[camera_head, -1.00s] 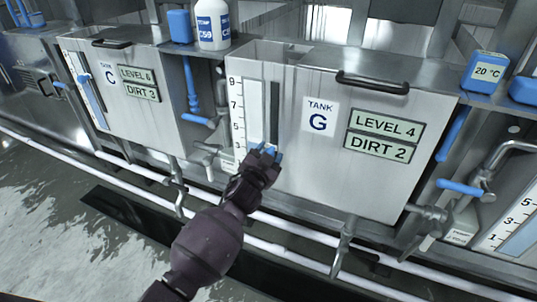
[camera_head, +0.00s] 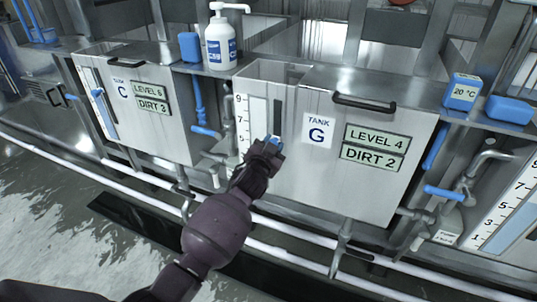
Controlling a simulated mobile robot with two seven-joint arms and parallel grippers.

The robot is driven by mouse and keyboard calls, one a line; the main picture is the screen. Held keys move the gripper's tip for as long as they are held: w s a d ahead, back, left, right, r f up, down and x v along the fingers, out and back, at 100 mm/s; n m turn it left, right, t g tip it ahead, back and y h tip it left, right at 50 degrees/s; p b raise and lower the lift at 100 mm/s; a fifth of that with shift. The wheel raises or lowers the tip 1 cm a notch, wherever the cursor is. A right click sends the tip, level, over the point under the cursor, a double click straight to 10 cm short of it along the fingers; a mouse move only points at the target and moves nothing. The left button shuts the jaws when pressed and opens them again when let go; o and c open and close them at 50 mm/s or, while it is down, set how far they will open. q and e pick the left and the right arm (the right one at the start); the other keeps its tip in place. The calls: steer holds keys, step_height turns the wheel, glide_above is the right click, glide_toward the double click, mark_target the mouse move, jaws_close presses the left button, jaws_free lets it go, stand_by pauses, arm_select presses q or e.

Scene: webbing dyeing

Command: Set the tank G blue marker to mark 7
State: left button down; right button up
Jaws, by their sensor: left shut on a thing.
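Tank G (camera_head: 290,180) is a grey metal box in the middle, with a white G label, a LEVEL 4 sign and a DIRT 2 sign. A numbered white scale (camera_head: 240,118) runs down its left front beside a dark vertical slot (camera_head: 277,117). My left gripper (camera_head: 270,145) is shut on the blue marker (camera_head: 275,139), which shows only as a bit of blue at the fingertips. The marker is at the slot's lower part, around mark 5 and below mark 7. My fingers hide much of it, so its exact reading is unclear. My right gripper is not in view.
Tank C (camera_head: 160,135) stands to the left with its own scale and blue marker. A white pump bottle (camera_head: 221,42) and blue blocks stand on the ledge above. Pipes with blue handles (camera_head: 445,193) flank tank G. White pipes run low along the front.

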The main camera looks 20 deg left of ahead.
arm_select(q)
step_height(320, 180, up, 4)
steer(key=shift+p, duration=0.7)
steer(key=shift+f, duration=0.3)
steer(key=c, duration=0.9)
jaws_free()
steer(key=shift+c, duration=0.2)
steer(key=shift+o, duration=0.8)
steer(key=shift+s, duration=0.15)
